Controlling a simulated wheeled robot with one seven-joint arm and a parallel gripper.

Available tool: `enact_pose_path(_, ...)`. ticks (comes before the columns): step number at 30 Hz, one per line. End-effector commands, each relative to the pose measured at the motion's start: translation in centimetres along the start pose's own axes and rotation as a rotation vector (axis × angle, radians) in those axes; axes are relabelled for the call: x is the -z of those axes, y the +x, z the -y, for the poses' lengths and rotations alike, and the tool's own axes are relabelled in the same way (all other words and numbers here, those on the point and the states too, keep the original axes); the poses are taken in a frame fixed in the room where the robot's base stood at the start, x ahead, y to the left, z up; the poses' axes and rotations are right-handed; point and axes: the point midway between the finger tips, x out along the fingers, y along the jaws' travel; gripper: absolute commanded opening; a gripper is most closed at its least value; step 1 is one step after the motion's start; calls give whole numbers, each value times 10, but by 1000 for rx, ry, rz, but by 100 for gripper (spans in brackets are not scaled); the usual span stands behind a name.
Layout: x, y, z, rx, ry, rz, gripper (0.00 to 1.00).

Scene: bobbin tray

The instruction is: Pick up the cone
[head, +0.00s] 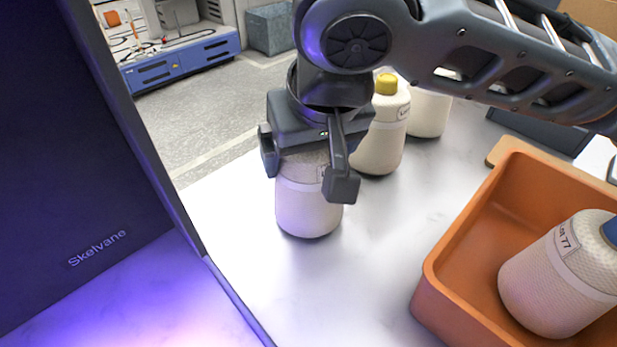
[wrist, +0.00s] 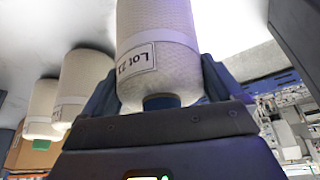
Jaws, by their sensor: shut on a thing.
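A cream thread cone (head: 308,210) is upright under my gripper (head: 305,168) in the head view, its base at or very near the white table. The two fingers are shut on its upper part, one on each side. The gripper hides its top in the head view. In the wrist view the same cone (wrist: 158,45) shows a "Lot" label, its number hard to read, and a blue tip between the fingers.
A yellow-topped cone (head: 380,130) stands just behind, with another cone (head: 428,112) beyond it. An orange tray (head: 440,262) at right holds a tilted, blue-tipped cone (head: 558,275). A dark panel (head: 80,180) marked "Skelvane" rises at left. The table's front middle is clear.

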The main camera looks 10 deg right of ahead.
Motion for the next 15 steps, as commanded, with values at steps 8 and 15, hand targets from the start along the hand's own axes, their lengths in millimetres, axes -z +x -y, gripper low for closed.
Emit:
enact_pose_path(8,1,-1,0,1,0,-1,27)
enact_pose_path(15,6,-13,1,2,0,-2,27)
